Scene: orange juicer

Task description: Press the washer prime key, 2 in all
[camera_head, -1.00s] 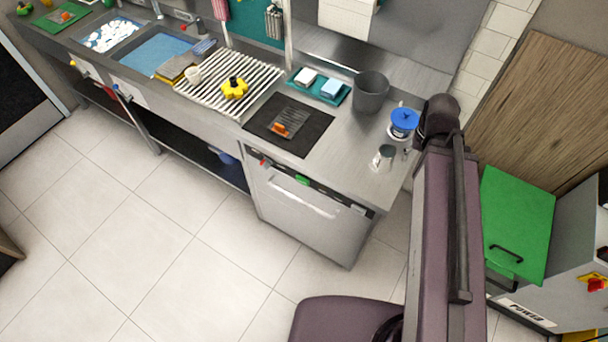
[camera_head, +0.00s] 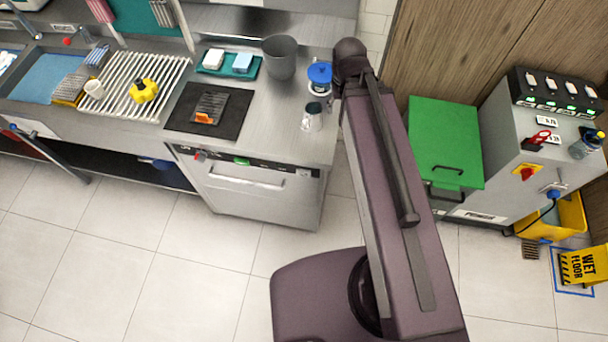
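A steel washer (camera_head: 250,198) with a horizontal handle stands under the right end of the counter, its door shut. Its dark control strip carries a green key (camera_head: 242,161) near the middle and a small red part (camera_head: 200,155) at the left. Small marks at the right end of the strip are too small to read, so I cannot tell which is the prime key. My purple arm rises through the middle right of the view, to the right of the washer. My gripper is not in view.
The steel counter bears a black mat (camera_head: 178,118), a grey bin (camera_head: 281,57), a blue-topped jar (camera_head: 319,76) and a metal jug (camera_head: 312,118). At right stand a green lid (camera_head: 440,140), a grey cabinet (camera_head: 505,180) and a yellow wet-floor sign (camera_head: 584,265). Tiled floor before the washer is clear.

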